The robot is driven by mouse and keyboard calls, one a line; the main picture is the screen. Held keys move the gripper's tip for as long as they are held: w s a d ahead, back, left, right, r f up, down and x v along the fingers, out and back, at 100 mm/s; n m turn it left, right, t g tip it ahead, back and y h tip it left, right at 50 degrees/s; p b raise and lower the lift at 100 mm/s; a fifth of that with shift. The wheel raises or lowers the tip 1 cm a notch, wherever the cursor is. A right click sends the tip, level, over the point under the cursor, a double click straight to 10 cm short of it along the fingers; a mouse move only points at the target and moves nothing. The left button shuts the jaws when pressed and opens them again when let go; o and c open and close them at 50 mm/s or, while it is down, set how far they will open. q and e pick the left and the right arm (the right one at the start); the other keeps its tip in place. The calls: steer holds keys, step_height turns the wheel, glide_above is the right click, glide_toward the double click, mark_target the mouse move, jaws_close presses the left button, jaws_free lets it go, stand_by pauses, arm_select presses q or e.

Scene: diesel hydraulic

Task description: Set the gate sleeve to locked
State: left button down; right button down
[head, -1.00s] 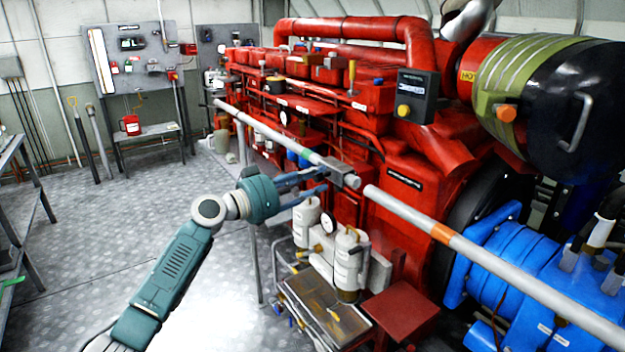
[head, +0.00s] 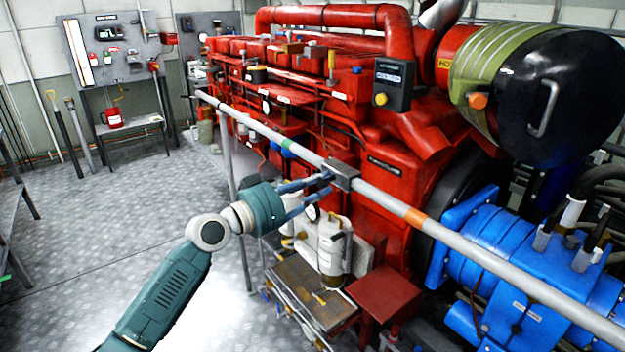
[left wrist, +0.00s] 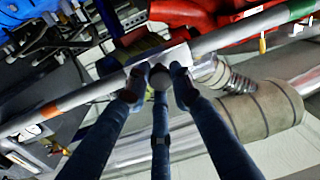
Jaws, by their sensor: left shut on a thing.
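The gate sleeve (head: 343,173) is a grey, box-shaped block around the pale rail. It spans the place where the left and right rail lengths meet, between a green band (head: 287,148) and an orange band (head: 415,217). My left gripper (head: 327,184) is at the sleeve's near side, its fingers closed on it. In the left wrist view the sleeve (left wrist: 150,56) lies just beyond the left fingertips (left wrist: 158,80), which partly hide it and the exact grip. My right gripper is in neither view.
The rail (head: 500,267) runs across in front of a red engine (head: 400,155) and a blue pump unit (head: 545,290). A post (head: 228,170) supports it at left. A filter unit (head: 325,245) and a small bench stand below my gripper.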

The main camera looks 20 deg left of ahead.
arm_select(q)
steer(key=shift+s+d+f+g, duration=0.1)
steer(key=shift+d+f+g, duration=0.15)
steer(key=shift+f, duration=0.2)
steer(key=c, duration=1.5)
jaws_free()
steer(key=shift+r, duration=0.25)
steer(key=shift+s+a, duration=0.35)
steer(key=shift+a, duration=0.1)
steer(key=v, duration=1.1)
steer(key=shift+s+d+f, duration=0.1)
steer(key=shift+f, duration=0.1)
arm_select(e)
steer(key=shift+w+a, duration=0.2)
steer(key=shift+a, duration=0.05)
